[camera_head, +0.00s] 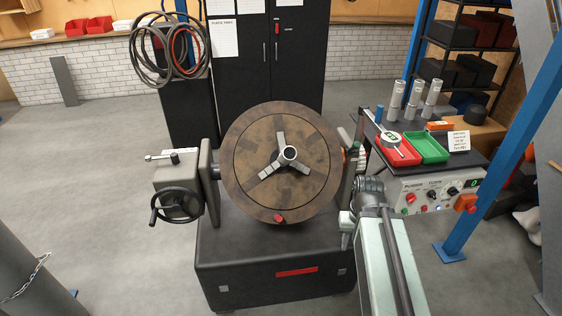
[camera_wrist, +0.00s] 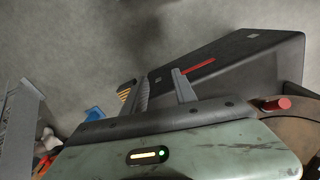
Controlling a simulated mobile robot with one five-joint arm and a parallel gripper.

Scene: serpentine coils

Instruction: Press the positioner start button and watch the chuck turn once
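The positioner's round brown chuck (camera_head: 245,150) faces me, with three grey jaws around a central hub. A red piece (camera_head: 279,218) sits at its lower rim and also shows in the wrist view (camera_wrist: 276,104). The control panel (camera_head: 400,185) is at the right, below the bench top. It carries a red button (camera_head: 410,198), knobs, a lit display and several small buttons; I cannot read which is the start button. My gripper (camera_head: 347,229) is between chuck and panel, beside the chuck's lower right. In the wrist view my gripper's fingers (camera_wrist: 162,88) are apart with nothing between them.
The black positioner base (camera_head: 270,250) stands below the chuck, with a handwheel (camera_head: 177,206) at left. Red (camera_head: 398,151) and green (camera_head: 427,147) trays lie on the bench. A blue post (camera_head: 500,160) stands right of the panel. Open floor lies left.

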